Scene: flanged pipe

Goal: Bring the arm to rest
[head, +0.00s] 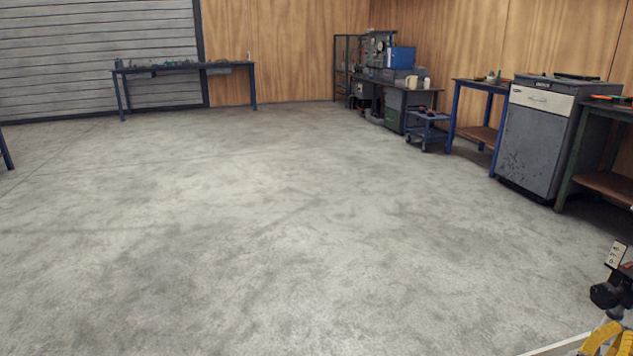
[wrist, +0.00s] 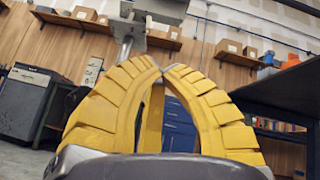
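My gripper (wrist: 161,72) has two ridged yellow fingers that meet at their tips in the wrist view. Nothing shows held between them; a blue cabinet (wrist: 180,130) is seen through the gap below the tips. In the head view, part of my gripper (head: 603,338) shows at the lower right corner, cut off by the frame edge. The rest of the arm is mostly out of the head view. No flanged pipe can be made out in either view.
Wide bare concrete floor (head: 260,220) lies ahead. A long blue-legged bench (head: 187,68) stands at the back. Along the right wall are a grey cabinet (head: 533,140), a blue trolley (head: 427,130) and workbenches. A dark table edge (wrist: 275,90) is close on the right in the wrist view.

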